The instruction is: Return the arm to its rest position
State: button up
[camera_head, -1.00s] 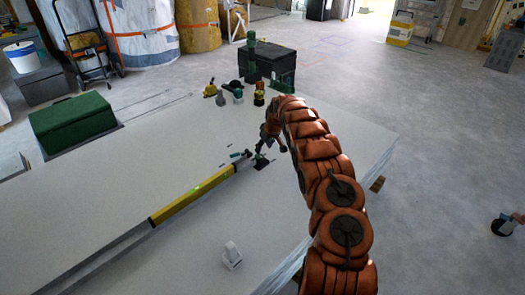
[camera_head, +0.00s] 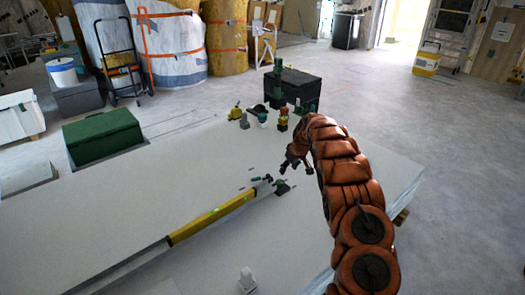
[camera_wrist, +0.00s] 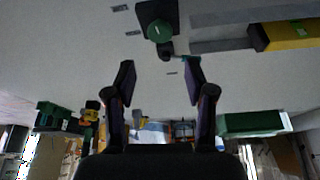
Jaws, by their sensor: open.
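My orange arm (camera_head: 345,170) reaches over the white panel stack from the right in the head view. My gripper (camera_head: 287,167) is above the panel, near the end of a yellow level-like bar (camera_head: 210,217). In the wrist view my gripper (camera_wrist: 160,75) has its two dark fingers spread apart with nothing between them. A small dark-green device (camera_head: 282,188) lies on the panel just below the gripper; it also shows in the wrist view (camera_wrist: 157,20), beyond the fingertips. The gripper appears apart from it.
A black case (camera_head: 290,88) stands beyond the panel (camera_head: 130,200), with several small tools (camera_head: 262,118) before it. A green box (camera_head: 102,135) is at the left. A small white object (camera_head: 247,280) is on the near panel. Open floor (camera_head: 450,130) lies to the right.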

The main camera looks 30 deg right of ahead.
jog(key=shift+r, duration=0.1)
jog(key=s+a+r+m+g+p, duration=0.1)
jog(key=s+a+r+p, duration=0.5)
jog(key=r, duration=0.6)
jog(key=s+a+r+g+h+p, duration=0.1)
jog(key=s+a+r+p, duration=0.4)
jog(key=s+a+r, duration=0.45)
jog(key=s+a+r+m+g+p, duration=0.15)
jog(key=s+a+r+p, duration=0.35)
jog(key=r, duration=0.8)
jog(key=s+a+r+g+p, duration=0.1)
jog(key=s+a+r+p, duration=0.3)
jog(key=s, duration=0.7)
jog(key=s+a+r+n+p, duration=0.1)
jog(key=s+a+r+p, duration=0.4)
jog(key=s, duration=0.7)
jog(key=s+a+r+g+p, duration=0.1)
jog(key=s+a+r+p, duration=0.3)
jog(key=s, duration=0.7)
jog(key=shift+s+a+r+g+y, duration=0.25)
jog(key=shift+a+r+g+y, duration=0.1)
jog(key=shift+a+r, duration=0.3)
jog(key=shift+d, duration=0.1)
